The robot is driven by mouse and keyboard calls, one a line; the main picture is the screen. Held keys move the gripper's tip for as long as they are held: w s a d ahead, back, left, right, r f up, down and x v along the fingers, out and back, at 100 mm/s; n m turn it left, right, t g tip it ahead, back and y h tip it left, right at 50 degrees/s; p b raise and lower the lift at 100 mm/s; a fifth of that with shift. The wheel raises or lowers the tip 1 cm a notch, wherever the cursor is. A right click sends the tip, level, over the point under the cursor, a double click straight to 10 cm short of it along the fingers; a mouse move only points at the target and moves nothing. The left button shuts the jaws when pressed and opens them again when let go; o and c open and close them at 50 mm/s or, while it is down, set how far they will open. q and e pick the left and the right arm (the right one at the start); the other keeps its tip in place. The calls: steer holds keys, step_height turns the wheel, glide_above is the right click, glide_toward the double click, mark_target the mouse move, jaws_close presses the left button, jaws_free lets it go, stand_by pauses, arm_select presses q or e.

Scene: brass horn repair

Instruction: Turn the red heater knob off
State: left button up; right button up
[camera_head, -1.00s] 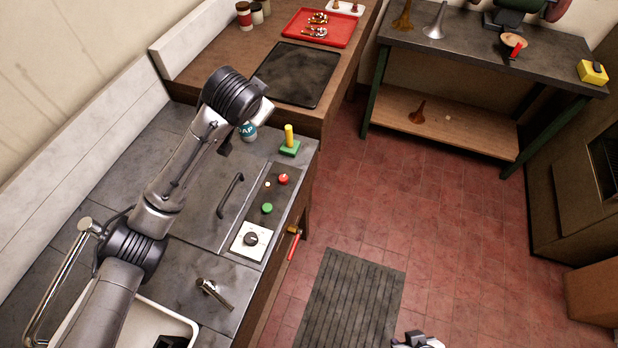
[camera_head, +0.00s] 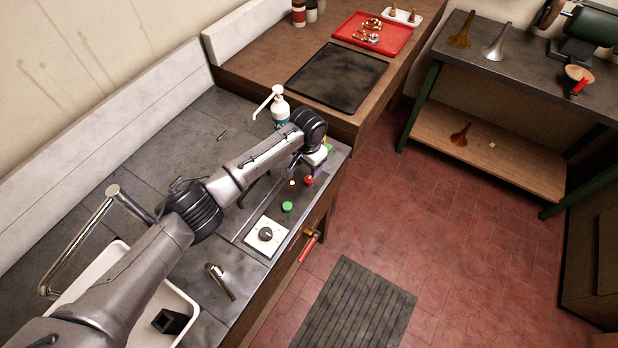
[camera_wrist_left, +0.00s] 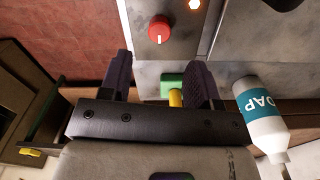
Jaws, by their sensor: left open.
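The red knob (camera_head: 308,181) sits on the control strip at the counter's right side, just below my left gripper (camera_head: 306,162) in the head view. In the left wrist view, the red knob (camera_wrist_left: 159,30) stands on a grey metal panel, beyond the fingertips and roughly between their lines. A small glowing light (camera_wrist_left: 195,4) is beside the knob and also shows in the head view (camera_head: 292,183). My right gripper is out of view.
A green knob (camera_head: 287,206) and a white-plated dial (camera_head: 266,234) are on the same strip. A soap bottle (camera_head: 280,110) stands behind my wrist. A green block with a yellow post (camera_wrist_left: 174,88) is close by the fingers. A sink (camera_head: 190,300) is at lower left.

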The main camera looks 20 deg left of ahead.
mark_target(309, 179)
arm_select(q)
step_height(309, 179, down, 8)
steer(key=shift+r+b, duration=0.25)
steer(key=shift+b, duration=0.2)
steer(key=shift+c, duration=0.5)
steer(key=c, duration=0.8)
